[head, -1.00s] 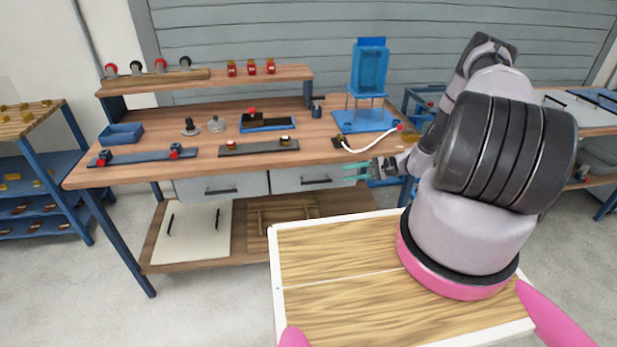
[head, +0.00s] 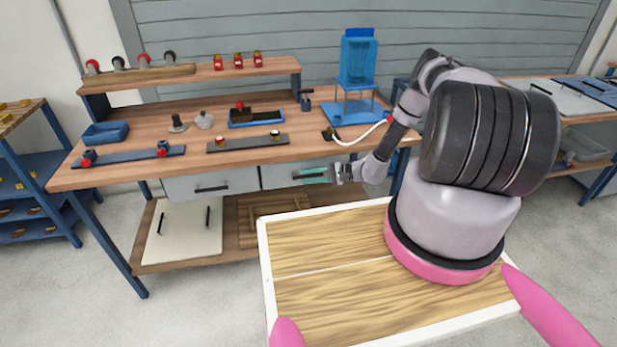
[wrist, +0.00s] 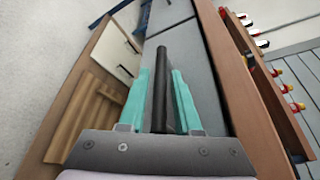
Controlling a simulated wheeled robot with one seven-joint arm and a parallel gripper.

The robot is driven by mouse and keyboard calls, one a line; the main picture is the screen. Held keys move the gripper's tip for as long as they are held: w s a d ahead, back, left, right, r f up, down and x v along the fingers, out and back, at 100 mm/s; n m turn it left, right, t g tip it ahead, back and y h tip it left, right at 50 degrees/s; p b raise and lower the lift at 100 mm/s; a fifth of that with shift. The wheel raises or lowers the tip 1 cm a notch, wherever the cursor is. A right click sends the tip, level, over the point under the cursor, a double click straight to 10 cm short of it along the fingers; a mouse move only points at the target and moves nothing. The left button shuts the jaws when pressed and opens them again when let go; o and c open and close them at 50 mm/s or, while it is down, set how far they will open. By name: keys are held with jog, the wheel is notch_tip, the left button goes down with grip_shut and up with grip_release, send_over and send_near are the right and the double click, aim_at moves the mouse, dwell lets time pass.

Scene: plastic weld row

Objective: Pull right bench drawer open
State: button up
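The right bench drawer (head: 275,178) is a grey-white front under the bench top, and it looks closed. Its dark bar handle (wrist: 161,85) runs lengthwise between my two teal fingers in the wrist view. My gripper (head: 313,175) is at the drawer front in the head view, its fingers covering part of the handle. In the wrist view my gripper (wrist: 160,100) has one finger on each side of the bar. The fingers stand apart with a narrow gap showing beside the bar, so it looks open around the handle. Firm contact is not visible.
The left drawer (head: 210,185) is closed beside it. The wooden bench top (head: 130,179) overhangs the drawers and holds fixtures, a blue bin (head: 105,133) and a blue stand (head: 357,110). A lower shelf (head: 150,258) carries panels. Open floor lies in front.

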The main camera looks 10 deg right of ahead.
jog(key=shift+a, duration=0.15)
grip_shut()
dwell(1.4)
